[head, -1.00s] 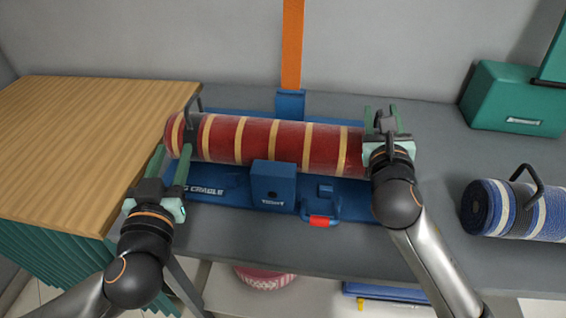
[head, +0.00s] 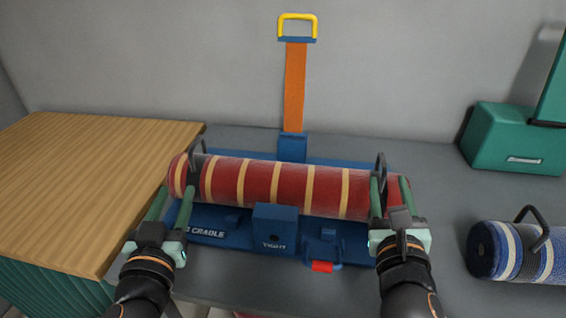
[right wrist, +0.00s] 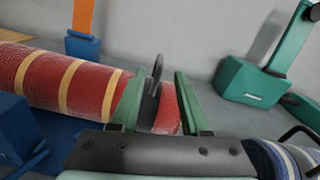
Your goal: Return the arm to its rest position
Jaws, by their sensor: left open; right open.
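A red roll with cream stripes (head: 278,188) lies in a blue cradle (head: 222,228), with a dark handle near each end. My left gripper (head: 171,205) is open and empty at the near left end of the roll. My right gripper (head: 390,192) is open at the roll's right end. In the right wrist view, its green fingers (right wrist: 158,100) stand apart, with the right handle (right wrist: 154,82) and the roll's end (right wrist: 166,112) showing between them. I cannot tell whether they touch. An orange strap (head: 295,90) with a yellow buckle (head: 297,20) stands upright behind the cradle.
A blue striped roll (head: 510,252) with a handle lies on the grey counter (head: 450,190) at right. A green case (head: 512,140) stands behind it. A wooden tabletop (head: 95,175) is at left. Bare counter lies between the cradle and the blue roll.

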